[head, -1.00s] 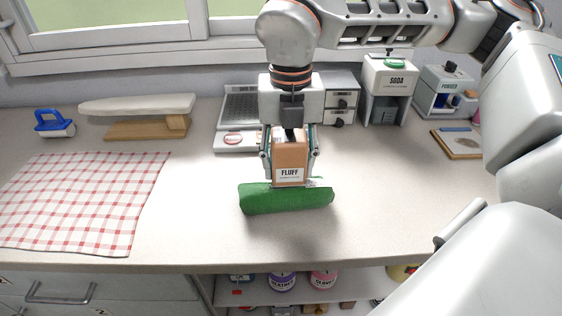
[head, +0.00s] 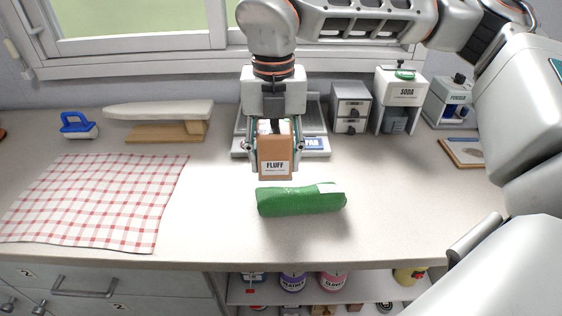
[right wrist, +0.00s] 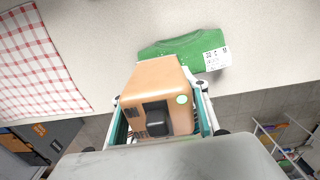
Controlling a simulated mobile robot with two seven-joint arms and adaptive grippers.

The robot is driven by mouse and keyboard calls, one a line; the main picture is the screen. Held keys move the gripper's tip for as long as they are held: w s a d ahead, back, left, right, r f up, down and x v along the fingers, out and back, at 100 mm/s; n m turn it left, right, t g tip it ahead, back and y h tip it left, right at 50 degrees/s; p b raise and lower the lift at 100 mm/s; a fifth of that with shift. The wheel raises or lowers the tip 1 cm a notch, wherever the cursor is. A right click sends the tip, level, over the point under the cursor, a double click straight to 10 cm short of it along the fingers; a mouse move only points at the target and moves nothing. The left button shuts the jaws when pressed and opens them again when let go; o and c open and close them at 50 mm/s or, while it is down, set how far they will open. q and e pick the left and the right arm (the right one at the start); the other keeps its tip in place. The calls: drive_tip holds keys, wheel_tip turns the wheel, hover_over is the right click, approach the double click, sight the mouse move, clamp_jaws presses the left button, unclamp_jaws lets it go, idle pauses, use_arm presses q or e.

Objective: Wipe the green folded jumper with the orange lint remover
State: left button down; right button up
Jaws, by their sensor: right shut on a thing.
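The green folded jumper (head: 298,200) lies on the counter near its front edge, with a white tag at its right end. It also shows in the right wrist view (right wrist: 185,50), with small pale specks on it. The orange lint remover (head: 274,158), labelled "FLUFF", is held upright in my right gripper (head: 275,150). The lint remover also fills the middle of the right wrist view (right wrist: 158,88), between the two fingers. It is behind and above the jumper's left part, apart from it. My left gripper is not in view.
A red-checked cloth (head: 95,200) lies at left. The counter right of the jumper is clear.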

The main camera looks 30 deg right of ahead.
sight(273, 128)
drive_tip(key=shift+a+r, duration=0.1)
drive_tip(key=shift+r, duration=0.55)
drive_tip(key=shift+r+p, duration=0.4)
drive_tip(key=shift+p, duration=0.05)
drive_tip(key=shift+r, duration=0.4)
drive_tip(key=shift+r+p, duration=0.65)
drive_tip(key=shift+p, duration=0.05)
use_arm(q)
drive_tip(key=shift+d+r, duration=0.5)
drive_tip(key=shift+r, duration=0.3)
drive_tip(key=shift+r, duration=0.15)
